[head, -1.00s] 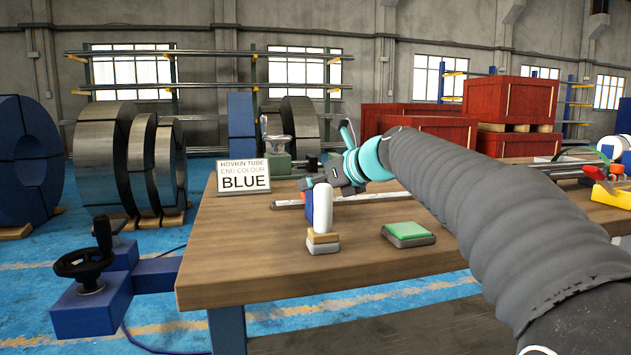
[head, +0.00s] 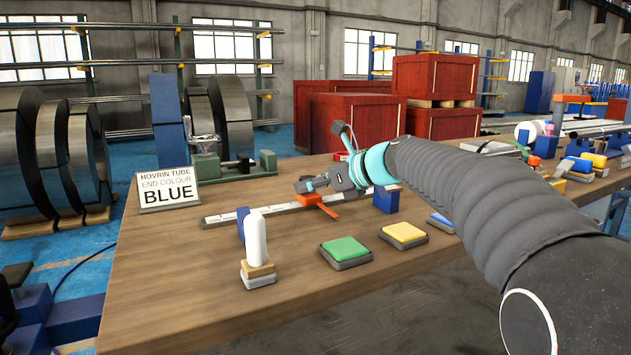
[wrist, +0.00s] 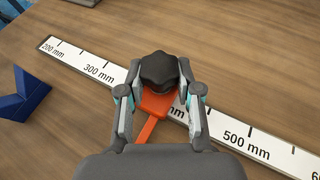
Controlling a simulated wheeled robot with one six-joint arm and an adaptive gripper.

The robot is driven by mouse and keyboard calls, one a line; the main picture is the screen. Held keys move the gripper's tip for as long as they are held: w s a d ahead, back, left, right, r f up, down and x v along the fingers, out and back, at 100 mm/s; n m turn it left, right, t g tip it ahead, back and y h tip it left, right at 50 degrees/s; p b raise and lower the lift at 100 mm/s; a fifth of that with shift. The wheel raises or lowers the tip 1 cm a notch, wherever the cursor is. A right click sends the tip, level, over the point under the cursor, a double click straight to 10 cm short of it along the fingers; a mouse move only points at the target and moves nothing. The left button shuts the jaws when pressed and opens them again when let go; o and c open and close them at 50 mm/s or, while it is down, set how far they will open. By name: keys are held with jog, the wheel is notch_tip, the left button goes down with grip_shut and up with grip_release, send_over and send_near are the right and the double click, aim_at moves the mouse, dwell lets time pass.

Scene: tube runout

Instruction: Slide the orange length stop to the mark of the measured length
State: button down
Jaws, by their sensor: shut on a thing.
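The orange length stop (head: 318,203) sits on the white ruler bar (head: 238,213) in the head view. In the wrist view the stop (wrist: 158,103) has a black knob (wrist: 159,72) on top and an orange arm pointing to the lower left. My gripper (head: 304,185) is shut on the knob, with a finger on each side of it in the wrist view (wrist: 159,80). The ruler (wrist: 98,71) reads 200 mm and 300 mm left of the stop and 500 mm right of it. The marks beneath the stop and fingers are hidden.
A sign (head: 168,189) reads "HOVRIN TUBE END COLOUR BLUE". Blue blocks (head: 386,199) stand at the ruler. A white-topped upright piece (head: 256,238), a green pad (head: 344,250) and a yellow pad (head: 404,234) are in front. The front left tabletop is clear.

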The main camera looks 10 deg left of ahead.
jog(key=c, duration=0.8)
grip_release()
jog(key=shift+o, duration=0.2)
jog(key=shift+d, duration=0.15)
jog(key=v, duration=1.1)
jog(key=shift+s+d+r, duration=0.2)
jog(key=shift+d+r, duration=0.1)
